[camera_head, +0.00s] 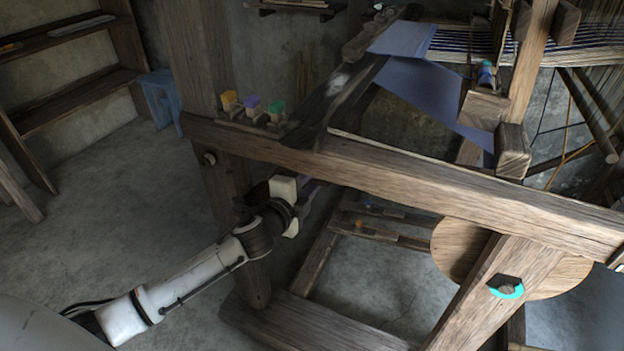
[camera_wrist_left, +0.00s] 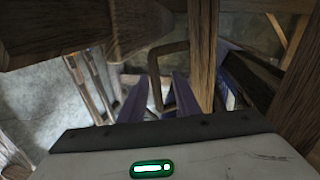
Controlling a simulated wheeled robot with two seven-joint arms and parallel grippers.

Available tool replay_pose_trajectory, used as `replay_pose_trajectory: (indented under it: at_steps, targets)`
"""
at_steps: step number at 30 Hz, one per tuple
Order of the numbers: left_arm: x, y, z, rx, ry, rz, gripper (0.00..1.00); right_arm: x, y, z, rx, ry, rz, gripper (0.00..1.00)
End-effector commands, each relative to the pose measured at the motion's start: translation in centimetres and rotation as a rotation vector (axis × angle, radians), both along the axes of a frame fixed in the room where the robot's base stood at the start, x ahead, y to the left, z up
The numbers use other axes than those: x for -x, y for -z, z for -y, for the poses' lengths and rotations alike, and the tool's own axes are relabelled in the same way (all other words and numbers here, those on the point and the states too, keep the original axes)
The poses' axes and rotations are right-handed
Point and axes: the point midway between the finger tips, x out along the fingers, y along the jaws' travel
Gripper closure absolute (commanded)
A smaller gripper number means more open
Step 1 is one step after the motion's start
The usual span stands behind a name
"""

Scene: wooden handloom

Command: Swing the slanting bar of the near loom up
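The near loom's long side beam (camera_head: 400,175) crosses the head view. A dark slanting bar (camera_head: 340,98) rises from this beam toward the upper right, beside the blue cloth. My left gripper (camera_head: 312,188) is just under the beam, below the bar's lower end, its fingers partly hidden. In the left wrist view its two purple-blue fingers (camera_wrist_left: 160,98) stand apart. A thin brown looped handle (camera_wrist_left: 154,75) shows between and beyond them; I cannot tell whether they touch it, or which piece it belongs to. My right gripper is not in view.
Yellow, purple and green blocks (camera_head: 252,105) sit on the beam's left end. The loom's left post (camera_head: 232,190) stands close behind my left wrist. A round wooden disc (camera_head: 455,250) is at the right. Floor at the left is clear.

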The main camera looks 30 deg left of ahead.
Motion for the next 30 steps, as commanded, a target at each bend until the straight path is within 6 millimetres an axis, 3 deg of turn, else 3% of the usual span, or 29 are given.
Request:
replay_pose_trajectory:
  at_steps: [7,21,30]
  targets:
    - [1.3,-0.1,0.0,-0.002,0.001,-0.003,0.70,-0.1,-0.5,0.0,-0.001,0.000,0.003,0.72]
    - [9.2,-1.7,0.3,0.000,0.000,-0.002,0.70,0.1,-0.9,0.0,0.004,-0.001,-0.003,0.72]
    - [10.2,-2.0,0.3,0.000,-0.001,0.000,0.70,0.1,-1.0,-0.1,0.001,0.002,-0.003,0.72]
